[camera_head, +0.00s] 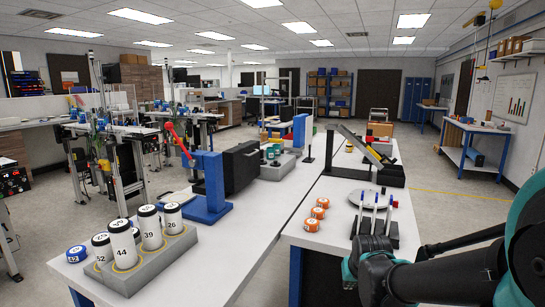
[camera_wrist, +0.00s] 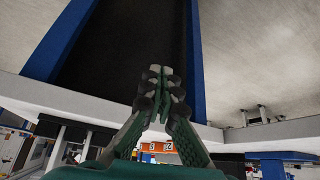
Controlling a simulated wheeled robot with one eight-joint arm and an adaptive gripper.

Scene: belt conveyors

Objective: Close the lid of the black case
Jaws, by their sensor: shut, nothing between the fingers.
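A black boxy thing (camera_head: 242,166), which looks like the black case, stands upright on the left bench beside a blue press. I cannot make out its lid or hinge clearly. In the head view my arm reaches in from the lower right, and its dark wrist end is at the front of the right bench; the fingers cannot be made out there. In the wrist view my gripper (camera_wrist: 166,85) is shut and empty, with its fingertips together. That view appears upside down, facing the bench edge (camera_wrist: 85,98) and the dark space below it. The case is not identifiable there.
The blue press (camera_head: 208,185) has a raised red handle. A grey rack (camera_head: 150,265) holds several numbered cylinders. Orange rolls (camera_head: 317,212) and a pen stand (camera_head: 375,224) are on the right bench. A black device with a slanted arm (camera_head: 390,176) stands behind them.

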